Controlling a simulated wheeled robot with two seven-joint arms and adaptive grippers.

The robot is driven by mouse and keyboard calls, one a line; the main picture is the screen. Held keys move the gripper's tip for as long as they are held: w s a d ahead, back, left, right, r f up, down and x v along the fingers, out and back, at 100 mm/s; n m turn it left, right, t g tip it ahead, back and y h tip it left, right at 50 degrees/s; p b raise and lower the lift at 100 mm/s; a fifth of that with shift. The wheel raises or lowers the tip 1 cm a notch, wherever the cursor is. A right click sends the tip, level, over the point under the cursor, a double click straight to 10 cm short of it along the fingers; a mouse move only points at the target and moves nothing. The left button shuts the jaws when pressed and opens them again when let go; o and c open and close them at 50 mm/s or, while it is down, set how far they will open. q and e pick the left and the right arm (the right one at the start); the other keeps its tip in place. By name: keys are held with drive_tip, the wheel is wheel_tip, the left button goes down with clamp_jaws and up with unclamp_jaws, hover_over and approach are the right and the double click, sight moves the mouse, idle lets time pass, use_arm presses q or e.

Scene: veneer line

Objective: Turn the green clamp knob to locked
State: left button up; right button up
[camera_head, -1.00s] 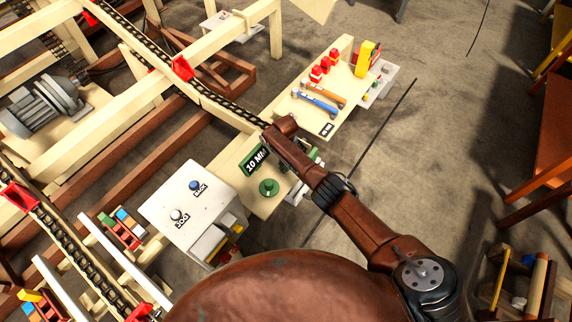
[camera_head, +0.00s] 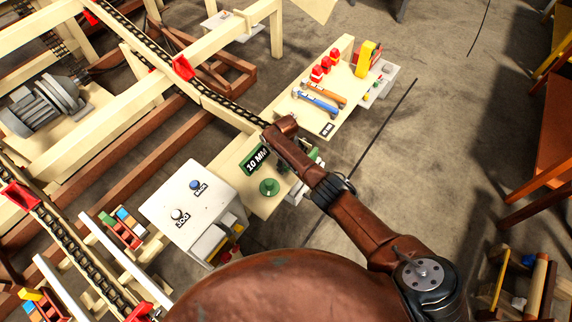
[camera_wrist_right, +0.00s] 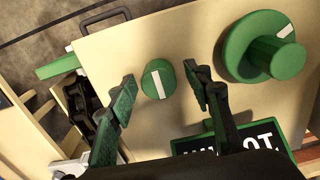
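In the right wrist view, a small green knob (camera_wrist_right: 158,80) with a white mark stands on a cream panel (camera_wrist_right: 120,45). My right gripper (camera_wrist_right: 158,75) is open, with its green-padded fingers on either side of this knob and a gap visible at each side. A larger green knob (camera_wrist_right: 265,48) on a round flange, also with a white mark, is to the right, outside the fingers. It also shows in the head view (camera_head: 269,187). I cannot read which knob is the clamp. In the head view my right arm hides the small knob. My left gripper is not in view.
A white control box (camera_head: 195,210) with JOG and another button is to the left. A cream tray (camera_head: 310,115) with hammers and red blocks is beyond my arm.

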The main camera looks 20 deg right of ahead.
drive_tip(key=shift+r, duration=0.1)
wheel_tip(320, 180, up, 12)
idle(0.6)
idle(0.4)
